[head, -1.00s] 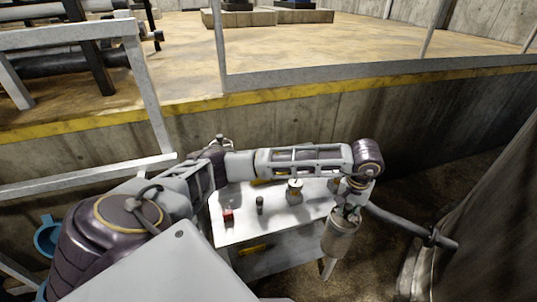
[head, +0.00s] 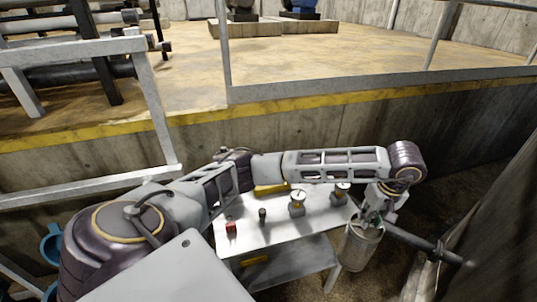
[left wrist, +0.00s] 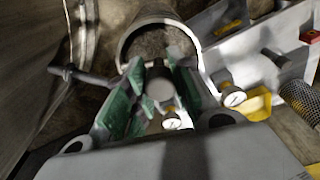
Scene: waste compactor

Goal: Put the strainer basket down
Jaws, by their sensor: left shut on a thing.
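The strainer basket (head: 362,247) is a grey metal cylinder, hanging roughly upright just right of the table's right end in the head view. My left gripper (head: 373,217) is above it and shut on its top part. In the left wrist view, the green-padded fingers of my left gripper (left wrist: 158,80) close in front of the basket's round open rim (left wrist: 122,45). The exact part between the pads is blurred. My right gripper is not in view.
The metal table (head: 240,238) carries a red block (head: 231,227), a dark cylinder (head: 262,216) and two gauge fittings (head: 297,206), (head: 340,192). A dark pipe (head: 415,241) runs beside the basket at right. A concrete wall (head: 300,120) stands behind.

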